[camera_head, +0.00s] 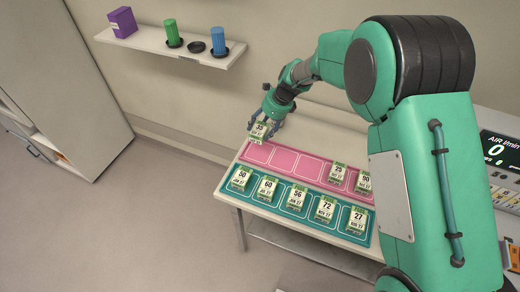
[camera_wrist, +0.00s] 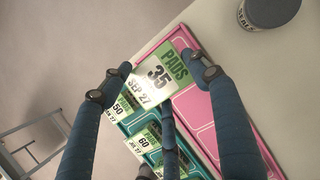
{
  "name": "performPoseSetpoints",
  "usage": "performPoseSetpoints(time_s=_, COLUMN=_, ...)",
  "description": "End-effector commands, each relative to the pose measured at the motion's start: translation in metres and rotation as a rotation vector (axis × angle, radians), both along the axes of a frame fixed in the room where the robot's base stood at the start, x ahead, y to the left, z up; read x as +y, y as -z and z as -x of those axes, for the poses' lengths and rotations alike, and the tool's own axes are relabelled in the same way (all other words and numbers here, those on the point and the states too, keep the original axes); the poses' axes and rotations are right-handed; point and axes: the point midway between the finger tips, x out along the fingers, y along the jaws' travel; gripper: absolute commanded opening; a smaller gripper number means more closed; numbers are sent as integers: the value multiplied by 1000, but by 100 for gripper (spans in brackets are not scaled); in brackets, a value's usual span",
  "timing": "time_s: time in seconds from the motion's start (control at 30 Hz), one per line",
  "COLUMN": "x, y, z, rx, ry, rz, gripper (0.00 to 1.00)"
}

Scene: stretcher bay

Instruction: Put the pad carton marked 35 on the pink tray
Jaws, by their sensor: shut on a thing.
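My gripper (camera_head: 264,120) is shut on the white and green pad carton marked 35 (camera_head: 259,131), over the far left end of the pink tray (camera_head: 284,159). In the wrist view the carton's label (camera_wrist: 158,75) reads "PADS 35 SEP 27", and it sits between my fingers (camera_wrist: 155,85). The pink tray (camera_wrist: 192,108) lies below and beyond it. Its left outlined spaces are bare. Two cartons stand at its right, one marked 25 (camera_head: 339,174) and one marked 90 (camera_head: 364,181), partly hidden by my arm. I cannot tell whether the held carton touches the tray.
A teal tray (camera_head: 226,187) in front holds several cartons, marked 50, 60, 56, 72 and 27. A wall shelf (camera_head: 150,41) carries a purple box and green and blue cylinders. A round dark-topped container (camera_wrist: 270,12) shows in the wrist view. A monitor (camera_head: 500,150) stands right.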

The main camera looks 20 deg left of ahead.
Motion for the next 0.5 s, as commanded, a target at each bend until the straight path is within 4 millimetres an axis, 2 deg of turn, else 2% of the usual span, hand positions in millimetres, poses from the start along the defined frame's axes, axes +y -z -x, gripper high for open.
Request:
performPoseSetpoints(time_s=0.3, x=0, y=37, z=0, rx=1, ry=1, rz=0, gripper=29)
performPoseSetpoints(time_s=0.5, x=0, y=48, z=0, rx=0, ry=0, rz=0, gripper=28)
